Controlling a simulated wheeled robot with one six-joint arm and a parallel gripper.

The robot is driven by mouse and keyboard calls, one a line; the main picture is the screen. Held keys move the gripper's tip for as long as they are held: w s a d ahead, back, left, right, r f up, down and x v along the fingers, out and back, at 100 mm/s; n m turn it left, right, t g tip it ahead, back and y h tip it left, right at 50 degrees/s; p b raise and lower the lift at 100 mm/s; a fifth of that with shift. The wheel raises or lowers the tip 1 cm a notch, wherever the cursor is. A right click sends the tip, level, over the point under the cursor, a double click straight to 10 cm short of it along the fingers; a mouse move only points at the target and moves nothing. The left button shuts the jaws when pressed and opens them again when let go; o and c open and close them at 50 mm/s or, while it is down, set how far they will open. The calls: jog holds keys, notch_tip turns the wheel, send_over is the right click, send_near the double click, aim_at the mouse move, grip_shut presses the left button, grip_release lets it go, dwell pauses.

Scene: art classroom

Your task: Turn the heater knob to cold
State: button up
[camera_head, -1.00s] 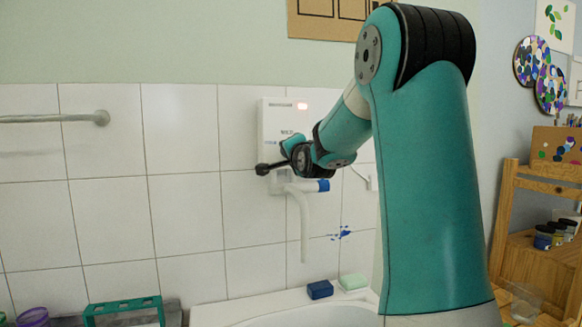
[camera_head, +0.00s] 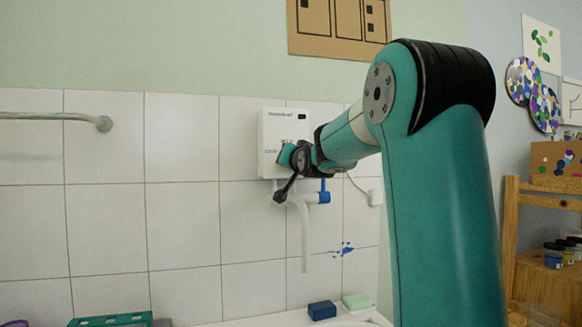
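The heater (camera_head: 274,127) is a white box on the tiled wall, with a small dark indicator window at its upper right and blue lettering at its lower left. A white spout with a blue-ended valve (camera_head: 323,197) hangs below it. My gripper (camera_head: 283,196) is at the heater's lower front edge, with its dark fingers pointing down and left. The knob is hidden behind my gripper and wrist. I cannot tell whether the fingers are closed on it.
A white sink (camera_head: 350,318) lies below, with a blue sponge (camera_head: 322,310) and a green soap bar (camera_head: 356,301) on its rim. A metal rail (camera_head: 60,117) is on the left wall. A wooden shelf (camera_head: 545,270) stands at the right.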

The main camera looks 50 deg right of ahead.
jog(key=shift+f, duration=0.1)
dwell(0.4)
jog(key=o, duration=0.9)
jog(key=shift+o, duration=0.2)
jog(key=shift+s, duration=0.1)
jog(key=p+v, duration=1)
jog(key=v, duration=0.7)
jog(key=shift+a, duration=0.2)
